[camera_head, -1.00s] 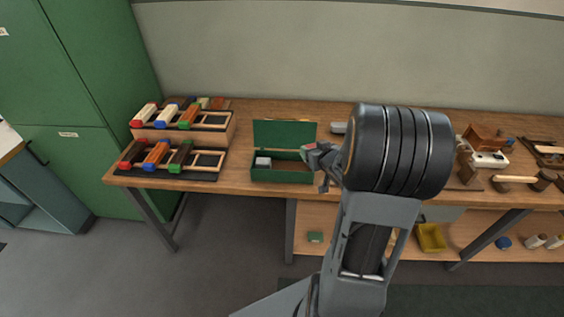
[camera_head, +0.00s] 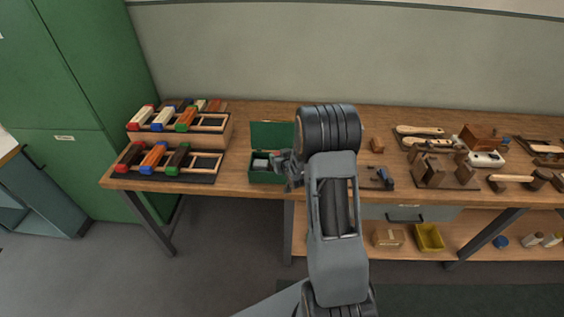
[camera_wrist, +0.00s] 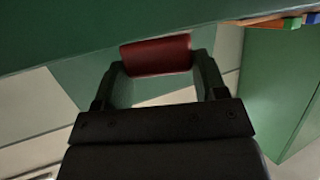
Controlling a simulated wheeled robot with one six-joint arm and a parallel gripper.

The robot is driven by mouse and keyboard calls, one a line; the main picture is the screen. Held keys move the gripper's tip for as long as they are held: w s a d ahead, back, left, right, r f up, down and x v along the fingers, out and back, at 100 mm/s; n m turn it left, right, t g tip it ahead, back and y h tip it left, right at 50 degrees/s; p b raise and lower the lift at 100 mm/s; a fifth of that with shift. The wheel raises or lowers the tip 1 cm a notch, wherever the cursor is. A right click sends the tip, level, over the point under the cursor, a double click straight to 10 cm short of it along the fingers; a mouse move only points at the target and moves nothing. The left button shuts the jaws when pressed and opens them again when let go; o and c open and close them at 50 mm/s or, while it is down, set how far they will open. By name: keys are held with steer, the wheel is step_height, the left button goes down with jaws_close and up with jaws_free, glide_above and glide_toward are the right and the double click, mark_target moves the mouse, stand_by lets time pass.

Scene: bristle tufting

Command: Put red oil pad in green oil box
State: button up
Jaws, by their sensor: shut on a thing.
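The red oil pad (camera_wrist: 156,56) is held between the two fingers of my gripper (camera_wrist: 160,72) in the wrist view. In the head view my gripper (camera_head: 287,168) is at the right part of the green oil box (camera_head: 266,178), and the pad is hidden there. The box stands open on the bench with its lid (camera_head: 272,134) raised at the back. A small grey block (camera_head: 260,163) sits in the left part of the box. I cannot tell whether the pad is above the box or inside its rim.
Racks of coloured-end blocks (camera_head: 176,158) stand on the bench left of the box. Wooden planes (camera_head: 440,170) and other tools lie to the right. A yellow bin (camera_head: 429,237) is on the lower shelf. A green cabinet (camera_head: 80,90) stands at the left.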

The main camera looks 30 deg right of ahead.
step_height(320, 180, down, 2)
steer(key=shift+f, duration=0.2)
